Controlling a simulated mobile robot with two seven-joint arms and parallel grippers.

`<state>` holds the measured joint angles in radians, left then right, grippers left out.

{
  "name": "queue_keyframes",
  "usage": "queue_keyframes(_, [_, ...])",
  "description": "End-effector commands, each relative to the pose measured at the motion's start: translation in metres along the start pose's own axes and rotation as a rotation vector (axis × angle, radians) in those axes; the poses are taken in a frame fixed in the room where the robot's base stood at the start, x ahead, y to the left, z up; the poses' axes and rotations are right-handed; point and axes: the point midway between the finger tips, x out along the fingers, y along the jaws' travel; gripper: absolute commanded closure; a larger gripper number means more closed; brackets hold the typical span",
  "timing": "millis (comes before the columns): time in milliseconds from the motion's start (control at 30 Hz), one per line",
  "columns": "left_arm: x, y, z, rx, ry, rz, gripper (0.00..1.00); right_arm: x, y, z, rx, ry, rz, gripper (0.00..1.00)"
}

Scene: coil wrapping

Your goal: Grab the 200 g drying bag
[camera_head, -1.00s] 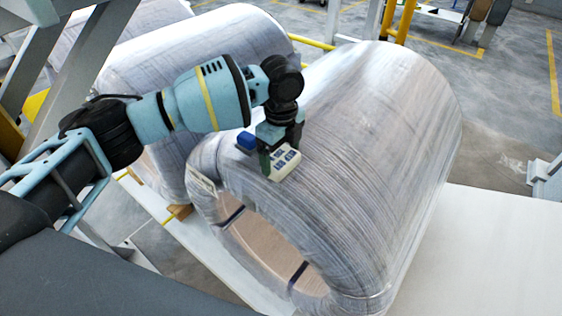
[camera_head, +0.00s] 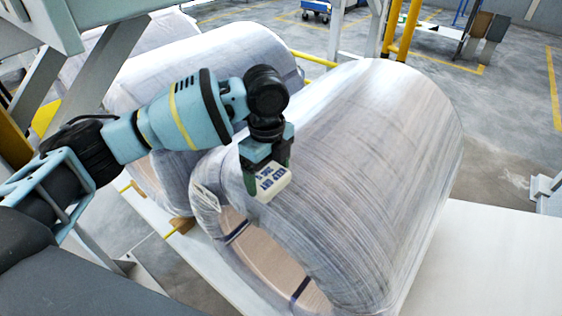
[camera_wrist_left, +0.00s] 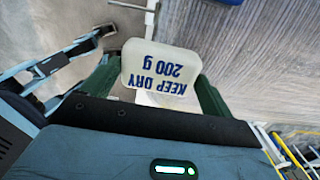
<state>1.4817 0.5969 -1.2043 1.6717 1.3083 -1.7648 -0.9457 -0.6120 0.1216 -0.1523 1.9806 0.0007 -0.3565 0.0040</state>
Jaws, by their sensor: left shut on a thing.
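The drying bag (camera_head: 266,183) is a small cream-white packet with blue print. In the left wrist view the bag (camera_wrist_left: 160,72) reads "KEEP DRY 200 g", upside down. My left gripper (camera_head: 268,176) is shut on it, with a green finger at each side of the bag in the left wrist view (camera_wrist_left: 158,88). It holds the bag at the near upper edge of the wrapped coil (camera_head: 370,170); I cannot tell whether the bag touches the wrap. My right gripper is not in view.
A second wrapped coil (camera_head: 215,50) lies behind and to the left. A white platform (camera_head: 475,250) extends to the right under the front coil. Yellow posts (camera_head: 400,30) stand at the back. Grey floor (camera_head: 480,110) is open at the right.

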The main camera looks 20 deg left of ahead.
Motion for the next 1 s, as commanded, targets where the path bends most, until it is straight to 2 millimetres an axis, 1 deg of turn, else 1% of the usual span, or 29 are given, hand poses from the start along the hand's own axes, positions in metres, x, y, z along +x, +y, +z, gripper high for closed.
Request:
queue_keyframes(33, [-0.004,0.012,0.0,0.001,0.0,-0.004,0.42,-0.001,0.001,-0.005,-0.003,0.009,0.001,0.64])
queue_keyframes(200, [-0.007,0.049,-0.002,0.0,-0.001,-0.004,0.42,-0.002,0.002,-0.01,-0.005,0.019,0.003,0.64])
queue_keyframes(400, [-0.009,0.082,-0.004,0.0,-0.001,-0.002,0.42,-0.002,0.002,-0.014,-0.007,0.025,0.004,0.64])
queue_keyframes(500, [-0.009,0.092,-0.005,-0.001,0.0,-0.002,0.42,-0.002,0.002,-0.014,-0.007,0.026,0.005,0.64])
queue_keyframes(667, [-0.01,0.101,-0.005,-0.001,0.001,-0.002,0.42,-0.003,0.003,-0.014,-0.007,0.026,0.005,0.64])
queue_keyframes(867, [-0.009,0.102,-0.005,-0.002,0.001,-0.001,0.42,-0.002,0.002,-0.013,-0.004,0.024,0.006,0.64])
queue_keyframes(967, [0.001,0.101,-0.004,-0.012,0.003,0.004,0.42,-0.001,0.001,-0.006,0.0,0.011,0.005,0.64])
queue_keyframes(1000, [0.008,0.099,-0.003,-0.02,0.003,0.007,0.42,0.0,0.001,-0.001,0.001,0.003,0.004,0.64])
